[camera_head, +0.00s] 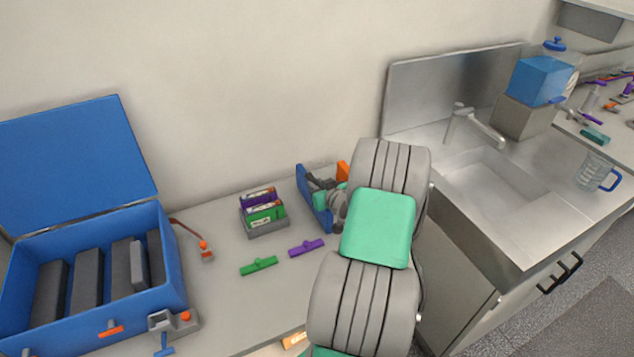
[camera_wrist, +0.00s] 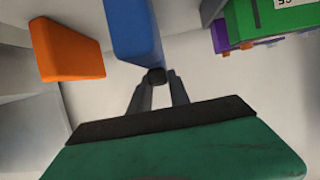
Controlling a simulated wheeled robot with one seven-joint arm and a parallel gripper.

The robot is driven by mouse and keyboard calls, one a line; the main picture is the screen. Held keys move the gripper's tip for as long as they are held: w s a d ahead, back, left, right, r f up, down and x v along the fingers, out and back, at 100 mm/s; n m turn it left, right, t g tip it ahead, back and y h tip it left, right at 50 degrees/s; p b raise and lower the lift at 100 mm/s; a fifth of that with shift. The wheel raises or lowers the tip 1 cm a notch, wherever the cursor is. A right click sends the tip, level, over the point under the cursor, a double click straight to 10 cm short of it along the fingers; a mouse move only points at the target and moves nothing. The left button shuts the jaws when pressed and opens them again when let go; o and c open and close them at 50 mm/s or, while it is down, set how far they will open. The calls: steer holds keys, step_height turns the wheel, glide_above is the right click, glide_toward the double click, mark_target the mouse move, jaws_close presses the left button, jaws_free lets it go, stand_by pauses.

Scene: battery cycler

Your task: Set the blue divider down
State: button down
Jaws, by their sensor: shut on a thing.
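The blue divider (camera_head: 311,200) is an upright blue panel near the back of the counter, just left of my arm in the head view. In the wrist view its blue body (camera_wrist: 134,32) extends away from my fingers. My gripper (camera_wrist: 157,85) is shut on the dark knob at its near end. In the head view my gripper (camera_head: 326,187) is partly covered by my arm. I cannot tell whether the divider's lower edge touches the counter.
A grey holder (camera_head: 266,229) with purple and green cartridges stands to the left. A green bar (camera_head: 259,265) and purple bar (camera_head: 306,248) lie in front. An orange block (camera_wrist: 67,50) is close by. An open blue case (camera_head: 172,265) stands far left, a sink (camera_head: 490,190) right.

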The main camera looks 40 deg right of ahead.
steer(key=shift+f+b, duration=0.1)
steer(key=shift+b, duration=0.25)
steer(key=c, duration=1.2)
jaws_free()
steer(key=shift+c, duration=0.2)
